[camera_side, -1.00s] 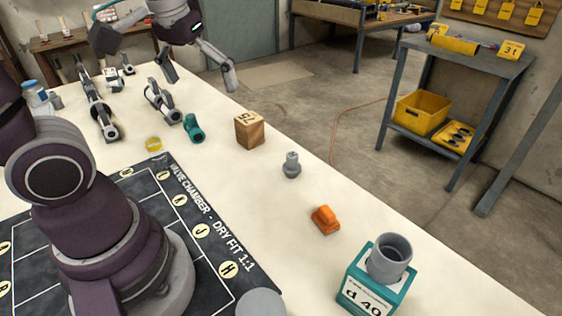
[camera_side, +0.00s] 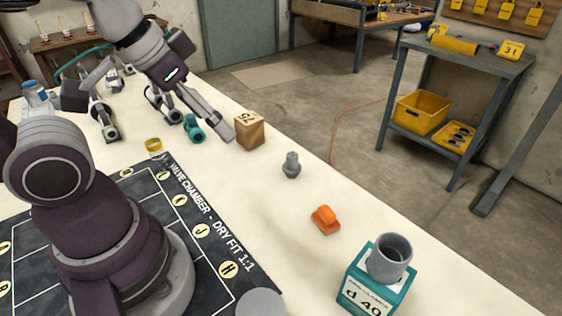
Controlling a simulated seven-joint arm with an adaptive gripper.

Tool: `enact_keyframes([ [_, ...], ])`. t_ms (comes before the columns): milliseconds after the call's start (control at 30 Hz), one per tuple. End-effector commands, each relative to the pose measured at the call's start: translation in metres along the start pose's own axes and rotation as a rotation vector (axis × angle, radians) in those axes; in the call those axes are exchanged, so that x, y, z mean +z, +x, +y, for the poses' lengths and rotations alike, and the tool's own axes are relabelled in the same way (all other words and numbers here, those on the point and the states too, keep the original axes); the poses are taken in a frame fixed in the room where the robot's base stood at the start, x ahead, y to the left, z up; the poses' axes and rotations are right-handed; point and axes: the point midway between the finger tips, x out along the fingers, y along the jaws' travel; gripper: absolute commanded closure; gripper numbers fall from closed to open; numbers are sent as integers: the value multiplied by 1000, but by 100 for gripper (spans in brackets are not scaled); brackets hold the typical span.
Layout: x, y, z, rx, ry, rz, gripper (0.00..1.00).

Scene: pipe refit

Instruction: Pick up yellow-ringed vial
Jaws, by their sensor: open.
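A small yellow ring-shaped item (camera_side: 153,144) sits on the pale bench just beyond the dark mat. It is too small to tell whether it is the yellow-ringed vial, and no other vial with a yellow ring shows clearly. My gripper (camera_side: 200,127) is open, with its fingers pointing down over the bench, to the right of the yellow item. One finger ends close to the left of the wooden block (camera_side: 250,131) in the picture; whether they touch cannot be told. A teal fitting (camera_side: 194,129) shows between and behind the fingers. Nothing is seen held.
Grey pipe fittings (camera_side: 103,119) and a blue-capped jar (camera_side: 35,92) stand at the back left. A grey fitting (camera_side: 291,165), an orange piece (camera_side: 325,219) and a teal block with a grey pipe socket (camera_side: 375,283) line the right side. The dark mat (camera_side: 205,232) lies in front.

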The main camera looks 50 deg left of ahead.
Motion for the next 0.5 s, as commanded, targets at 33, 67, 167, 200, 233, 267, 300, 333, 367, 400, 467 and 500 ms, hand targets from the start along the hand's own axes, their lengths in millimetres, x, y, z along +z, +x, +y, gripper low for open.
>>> enact_keyframes([
  [33, 0, 1, -2, -6, -17, -3, 33],
  [67, -1, 4, -6, -19, -55, -8, 33],
  [167, -2, 24, -42, -143, -363, -38, 33],
  [200, 1, 34, -66, -225, -539, -44, 33],
  [233, 6, 41, -85, -294, -668, -44, 33],
  [267, 13, 46, -103, -362, -788, -40, 33],
  [300, 24, 51, -125, -454, -932, -29, 33],
  [333, 32, 54, -140, -518, -1025, -19, 33],
  [367, 41, 56, -154, -579, -1105, -7, 33],
  [400, 52, 56, -169, -651, -1194, 10, 33],
  [467, 66, 57, -185, -731, -1284, 32, 33],
  [500, 72, 56, -191, -766, -1322, 45, 33],
])
